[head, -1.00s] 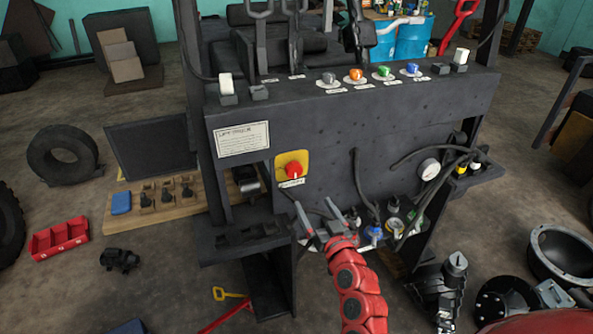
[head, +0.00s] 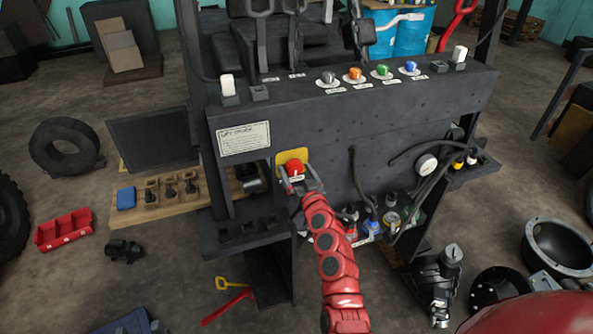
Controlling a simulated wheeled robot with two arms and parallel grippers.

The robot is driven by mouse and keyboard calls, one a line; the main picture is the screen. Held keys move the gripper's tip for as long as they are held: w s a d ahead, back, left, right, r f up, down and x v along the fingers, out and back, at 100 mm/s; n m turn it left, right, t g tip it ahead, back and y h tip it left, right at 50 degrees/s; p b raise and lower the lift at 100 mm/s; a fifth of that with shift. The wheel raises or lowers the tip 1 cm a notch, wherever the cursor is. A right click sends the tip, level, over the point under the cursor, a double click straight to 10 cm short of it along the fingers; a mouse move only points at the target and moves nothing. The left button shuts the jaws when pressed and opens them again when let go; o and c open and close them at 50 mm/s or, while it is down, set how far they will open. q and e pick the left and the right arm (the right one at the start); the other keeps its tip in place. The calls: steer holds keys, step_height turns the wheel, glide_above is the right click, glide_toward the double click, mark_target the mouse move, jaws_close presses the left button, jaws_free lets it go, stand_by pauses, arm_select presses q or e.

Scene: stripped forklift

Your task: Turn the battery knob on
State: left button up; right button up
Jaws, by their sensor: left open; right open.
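The battery knob (head: 295,167) is red and sits on a yellow plate (head: 293,154) on the front of the dark forklift panel. My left gripper (head: 299,181) is open at the knob, with one finger on each side of its lower part. The gripper hides the plate's lower part and the label under the knob. I cannot tell whether the fingers touch the knob. My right gripper is not in view; a red part of my own body shows at the bottom right.
Hoses hang right of the knob, near a round gauge (head: 426,165) and several coloured caps. A dark ledge (head: 245,236) juts out at the lower left of the panel. Small coloured knobs line the panel's top. A black motor-like part (head: 440,280) stands on the floor.

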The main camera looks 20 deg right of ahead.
steer(key=c, duration=1.4)
steer(key=shift+o, duration=0.2)
steer(key=shift+m, duration=0.3)
steer(key=m+b, duration=0.1)
steer(key=m, duration=0.2)
steer(key=shift+m, duration=0.3)
steer(key=m+b, duration=0.1)
steer(key=m, duration=0.3)
steer(key=shift+m, duration=0.3)
steer(key=m, duration=0.4)
steer(key=shift+m, duration=2.5)
